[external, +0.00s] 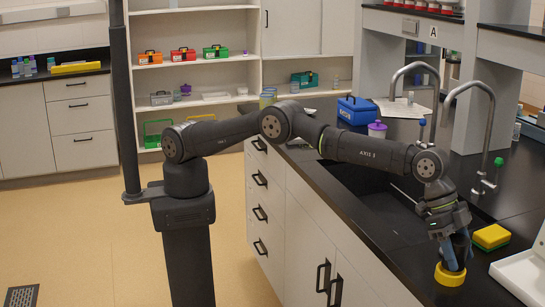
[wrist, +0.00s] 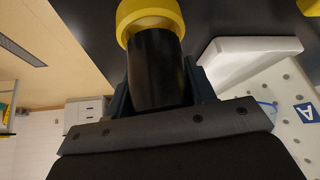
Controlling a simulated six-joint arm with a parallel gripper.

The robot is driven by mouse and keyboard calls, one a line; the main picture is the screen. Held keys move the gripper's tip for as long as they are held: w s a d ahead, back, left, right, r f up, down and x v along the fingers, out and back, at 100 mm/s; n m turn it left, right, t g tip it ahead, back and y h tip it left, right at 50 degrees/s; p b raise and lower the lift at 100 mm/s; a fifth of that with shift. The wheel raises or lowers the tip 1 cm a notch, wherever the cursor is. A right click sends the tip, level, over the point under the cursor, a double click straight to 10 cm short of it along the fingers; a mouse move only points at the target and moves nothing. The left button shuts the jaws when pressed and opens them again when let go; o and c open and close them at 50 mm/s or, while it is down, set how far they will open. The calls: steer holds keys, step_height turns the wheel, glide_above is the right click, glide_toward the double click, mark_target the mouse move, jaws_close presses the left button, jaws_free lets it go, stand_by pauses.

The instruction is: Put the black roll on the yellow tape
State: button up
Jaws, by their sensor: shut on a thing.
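My gripper (external: 455,250) points down over the black counter near its front edge. It is shut on the black roll (wrist: 157,72), a dark cylinder between the two fingers in the wrist view. The yellow tape (external: 450,275) is a yellow ring lying on the counter directly below my gripper. In the wrist view the yellow tape (wrist: 150,12) shows at the top, at the far end of the black roll. The roll's end overlaps the ring in that view. I cannot tell whether the two touch. In the external view the roll is mostly hidden by the fingers.
A yellow and green sponge (external: 491,237) lies right of my gripper. A white tray (external: 520,274) is close by at the right. A sink (external: 385,205) and tall taps (external: 488,112) stand behind. A blue box (external: 357,110) is farther back on the counter.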

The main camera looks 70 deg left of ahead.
steer(key=shift+f, duration=0.3)
steer(key=shift+f, duration=0.15)
steer(key=shift+f, duration=0.15)
steer(key=o, duration=1)
steer(key=shift+r, duration=0.35)
steer(key=v, duration=1.2)
